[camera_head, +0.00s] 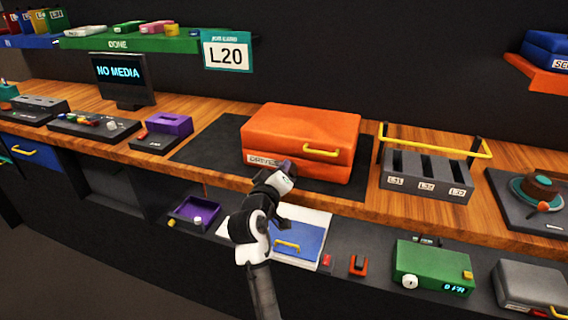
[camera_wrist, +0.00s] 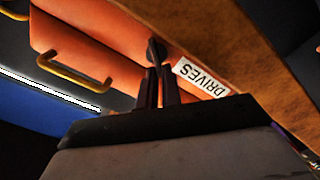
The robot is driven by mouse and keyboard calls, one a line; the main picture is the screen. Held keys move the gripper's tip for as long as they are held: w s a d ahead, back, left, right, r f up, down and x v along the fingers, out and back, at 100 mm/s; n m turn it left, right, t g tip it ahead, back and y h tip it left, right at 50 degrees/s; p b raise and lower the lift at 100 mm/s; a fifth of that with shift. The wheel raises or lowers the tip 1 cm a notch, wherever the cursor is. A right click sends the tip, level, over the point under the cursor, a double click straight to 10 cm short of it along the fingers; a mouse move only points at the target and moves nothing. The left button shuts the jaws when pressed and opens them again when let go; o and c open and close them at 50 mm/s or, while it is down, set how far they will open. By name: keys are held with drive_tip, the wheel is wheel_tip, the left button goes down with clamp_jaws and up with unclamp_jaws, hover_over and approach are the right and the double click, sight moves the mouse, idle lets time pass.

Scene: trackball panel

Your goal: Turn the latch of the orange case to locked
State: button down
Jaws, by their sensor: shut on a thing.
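The orange case (camera_head: 302,130) lies closed on a dark mat on the wooden bench. Its front bears a yellow handle (camera_head: 324,151) and a white "DRIVES" label, which reads clearly in the wrist view (camera_wrist: 202,78). In the wrist view, the case's small dark latch (camera_wrist: 156,48) sits on the front between handle and label. My gripper (camera_head: 288,176) is at the case's front. Its two black fingers, close together in the wrist view (camera_wrist: 159,75), are shut on the latch. In the head view the gripper hides the latch. I cannot tell the latch's exact angle.
A grey slotted rack (camera_head: 428,175) with a yellow bar stands right of the case. A purple box (camera_head: 168,124) and a "NO MEDIA" screen (camera_head: 119,73) stand left. Below the bench edge are a blue panel (camera_head: 296,240) and a green box (camera_head: 432,264).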

drive_tip(key=n+p, duration=0.2)
drive_tip(key=n, duration=0.1)
drive_tip(key=n+p, duration=0.1)
drive_tip(key=n, duration=0.1)
drive_tip(key=shift+a+f, duration=0.25)
drive_tip(key=shift+f, duration=0.05)
drive_tip(key=shift+f+n+p, duration=0.2)
drive_tip(key=shift+n+p, duration=0.35)
drive_tip(key=shift+n, duration=0.3)
drive_tip(key=shift+f+n+p, duration=0.15)
drive_tip(key=shift+n+p, duration=0.4)
drive_tip(key=shift+n, duration=0.3)
drive_tip(key=shift+w+f, duration=0.1)
drive_tip(key=c, duration=1.6)
unclamp_jaws()
drive_tip(key=b+v, duration=0.3)
drive_tip(key=v, duration=1.1)
